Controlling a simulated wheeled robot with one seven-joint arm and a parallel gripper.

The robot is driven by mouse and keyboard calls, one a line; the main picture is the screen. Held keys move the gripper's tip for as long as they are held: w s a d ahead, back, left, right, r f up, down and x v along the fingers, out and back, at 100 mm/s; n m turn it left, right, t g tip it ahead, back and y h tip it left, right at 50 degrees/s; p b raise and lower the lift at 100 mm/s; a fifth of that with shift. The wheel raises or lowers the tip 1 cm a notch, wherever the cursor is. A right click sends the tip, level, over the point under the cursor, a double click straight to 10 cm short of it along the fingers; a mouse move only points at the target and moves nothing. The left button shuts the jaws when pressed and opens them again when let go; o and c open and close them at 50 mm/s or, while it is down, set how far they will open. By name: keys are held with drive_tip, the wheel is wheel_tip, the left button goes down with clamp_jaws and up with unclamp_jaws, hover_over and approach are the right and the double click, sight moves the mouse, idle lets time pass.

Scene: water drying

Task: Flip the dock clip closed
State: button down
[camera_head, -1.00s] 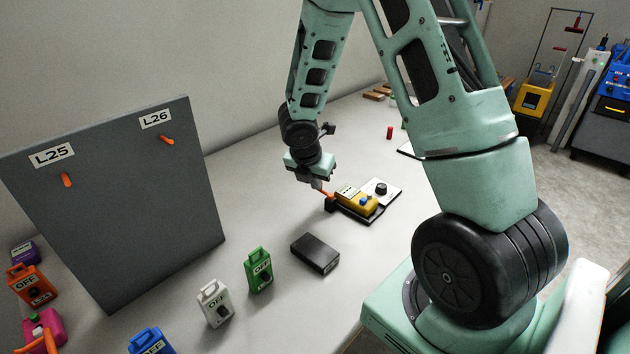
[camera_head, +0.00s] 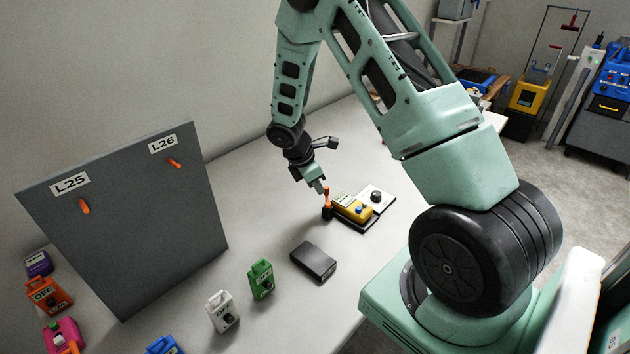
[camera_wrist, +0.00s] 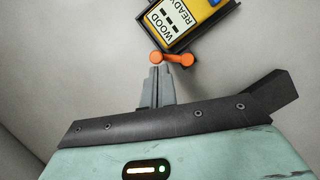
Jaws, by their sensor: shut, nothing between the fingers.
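The yellow meter (camera_head: 352,207) sits in a black dock (camera_head: 371,222) on the table; in the wrist view its label reads "WOOD READY" (camera_wrist: 172,18). The orange dock clip (camera_head: 327,196) stands roughly upright at the dock's left end, above a black block. In the wrist view the clip (camera_wrist: 172,58) is an orange bar with rounded ends beside the meter's label end. My gripper (camera_head: 321,189) is shut and empty, just left of the clip. In the wrist view its fingertips (camera_wrist: 157,60) reach the clip's left end; whether they touch it I cannot tell.
A white plate with a black knob (camera_head: 376,196) lies beside the meter. A black box (camera_head: 313,261) and green (camera_head: 261,279) and white (camera_head: 222,311) OFF tags stand nearer. A grey board (camera_head: 130,220) with orange pegs stands left. Table around the dock's left is clear.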

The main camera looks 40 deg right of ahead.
drive_tip(key=m, duration=0.1)
drive_tip(key=d+m+g+p, duration=0.1)
drive_tip(key=shift+r+m+y, duration=0.1)
drive_tip(key=shift+m+y, duration=0.2)
drive_tip(key=shift+m, duration=0.1)
drive_tip(key=m, duration=0.1)
drive_tip(key=d+m+p, duration=0.1)
drive_tip(key=m, duration=0.1)
drive_tip(key=shift+s+g+y, duration=0.25)
drive_tip(key=shift+g+y, duration=0.15)
drive_tip(key=shift+s, duration=0.1)
drive_tip(key=shift+s+a, duration=0.5)
drive_tip(key=shift+s, duration=0.05)
